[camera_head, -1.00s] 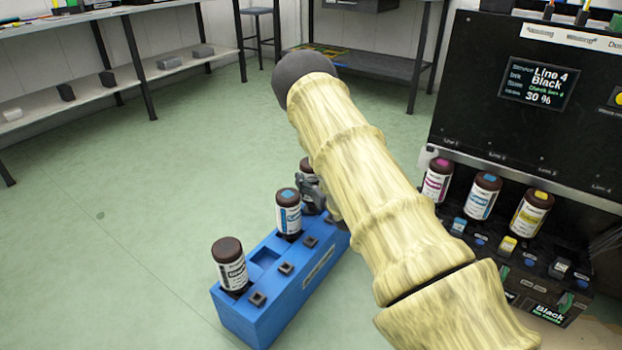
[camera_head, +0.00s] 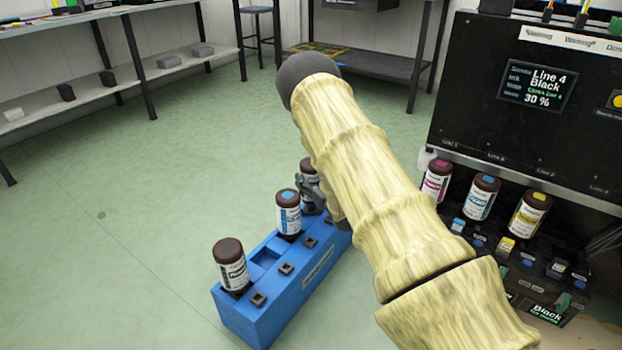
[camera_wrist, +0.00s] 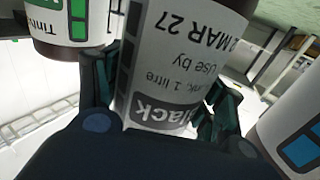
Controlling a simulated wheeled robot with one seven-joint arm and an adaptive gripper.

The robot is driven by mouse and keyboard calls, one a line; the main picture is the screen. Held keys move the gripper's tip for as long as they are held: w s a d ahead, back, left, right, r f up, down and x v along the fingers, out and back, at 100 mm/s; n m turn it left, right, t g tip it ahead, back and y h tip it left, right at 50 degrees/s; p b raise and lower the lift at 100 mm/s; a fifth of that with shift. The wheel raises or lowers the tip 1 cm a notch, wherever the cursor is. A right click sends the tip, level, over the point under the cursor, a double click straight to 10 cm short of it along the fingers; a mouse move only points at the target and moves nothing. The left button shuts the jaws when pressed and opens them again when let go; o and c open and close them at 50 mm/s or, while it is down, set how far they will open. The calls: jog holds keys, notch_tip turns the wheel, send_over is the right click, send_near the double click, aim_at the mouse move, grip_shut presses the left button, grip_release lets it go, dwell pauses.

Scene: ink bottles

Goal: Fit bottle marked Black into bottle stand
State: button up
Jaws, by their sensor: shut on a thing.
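The bottle marked Black (camera_wrist: 180,70) fills the middle of the wrist view, its white label upside down, with a "Use by" date. The fingers of my gripper (camera_wrist: 160,108) are on both sides of its body, shut on it. In the head view my gripper (camera_head: 316,196) is partly hidden by my arm, and the dark-capped bottle (camera_head: 308,170) at it is at the far end of the blue crate (camera_head: 262,312). Whether its base is clear of the crate is hidden. The bottle stand (camera_head: 520,270) is on the machine's lower front at right, with a Black sign (camera_head: 547,313) below.
A blue-dotted bottle (camera_head: 289,213) and a plain dark-capped bottle (camera_head: 231,267) stand in the crate. Magenta (camera_head: 437,180), cyan (camera_head: 482,196) and yellow (camera_head: 530,214) bottles sit along the machine (camera_head: 480,100). In the wrist view, neighbouring bottles flank the held one, green-marked (camera_wrist: 70,25) and blue-marked (camera_wrist: 295,130).

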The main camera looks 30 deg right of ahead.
jog(key=shift+f+b, duration=0.5)
jog(key=shift+f, duration=1.85)
dwell(0.8)
jog(key=o, duration=1.4)
jog(key=shift+o, duration=0.2)
jog(key=shift+s, duration=0.1)
jog(key=s, duration=1.1)
jog(key=shift+s+a, duration=0.4)
jog(key=shift+a, duration=0.05)
